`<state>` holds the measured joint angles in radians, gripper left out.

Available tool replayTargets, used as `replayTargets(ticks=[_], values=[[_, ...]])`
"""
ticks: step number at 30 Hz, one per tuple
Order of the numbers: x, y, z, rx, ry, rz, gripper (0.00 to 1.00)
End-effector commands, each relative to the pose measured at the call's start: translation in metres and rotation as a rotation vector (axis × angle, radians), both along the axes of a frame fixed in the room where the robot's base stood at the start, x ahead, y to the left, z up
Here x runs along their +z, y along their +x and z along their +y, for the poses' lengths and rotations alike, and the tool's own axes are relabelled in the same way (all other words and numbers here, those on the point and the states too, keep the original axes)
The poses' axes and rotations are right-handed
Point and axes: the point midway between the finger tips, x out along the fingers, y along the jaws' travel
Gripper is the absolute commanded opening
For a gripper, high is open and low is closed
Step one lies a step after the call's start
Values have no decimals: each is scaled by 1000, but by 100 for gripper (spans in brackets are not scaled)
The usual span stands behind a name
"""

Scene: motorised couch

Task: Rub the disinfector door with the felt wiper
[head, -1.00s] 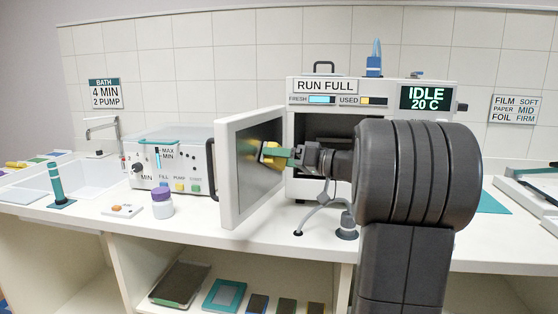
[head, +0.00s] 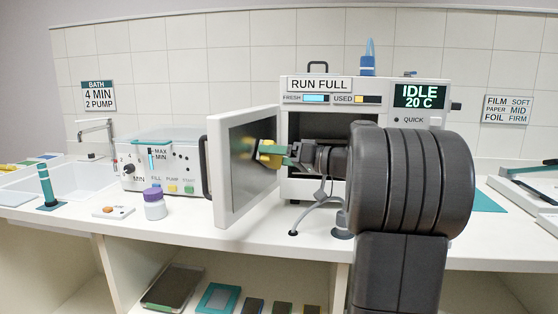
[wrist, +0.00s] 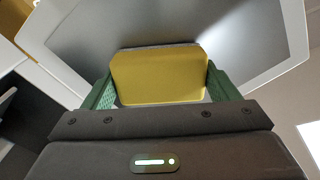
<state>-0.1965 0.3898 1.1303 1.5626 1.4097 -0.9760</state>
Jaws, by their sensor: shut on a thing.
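The disinfector door (head: 243,165) stands swung open to the left of the disinfector (head: 300,130), its dark inner panel facing my arm. Contact cannot be told for certain. My arm hides part of the disinfector's opening.
A white bath unit (head: 165,165) with knobs stands left of the door. A purple-capped jar (head: 154,205) and a small tray (head: 117,211) are in front of it. A teal stand (head: 47,190) is further left. A hose (head: 318,210) lies below my gripper.

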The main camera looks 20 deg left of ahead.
Motion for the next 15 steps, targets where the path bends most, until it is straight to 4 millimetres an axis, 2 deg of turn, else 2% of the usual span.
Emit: replayTargets(ticks=[15], values=[[-3,-31,0,0,0,-2,63]])
